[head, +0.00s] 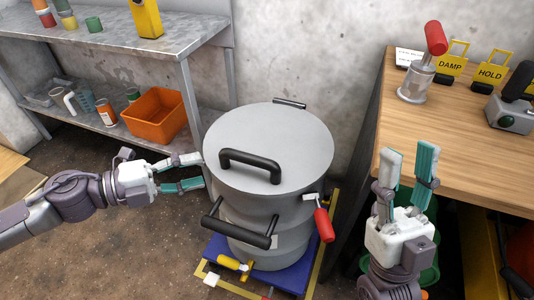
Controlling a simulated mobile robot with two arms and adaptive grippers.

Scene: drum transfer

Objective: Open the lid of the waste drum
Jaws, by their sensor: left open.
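The grey waste drum (290,255) stands upright in the middle of the head view. Its flat round lid (300,140) is seated on top, with a black handle (250,165) across it. A red-gripped lever (323,222) hangs at the drum's right side, and a black side handle (238,225) is on its front. My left gripper (192,172) is open at the drum's left side, its fingers pointing at the drum near the lid's edge; I cannot tell if they touch it. My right gripper (410,168) is open and empty, fingers up, right of the drum by the table edge.
The drum is on a blue platform (218,247) with a yellow frame. A wooden table (450,130) at right holds a red-knobbed device (418,78) and yellow signs (490,70). Metal shelving (110,45) at left holds an orange bin (155,114). A wall is close behind the drum.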

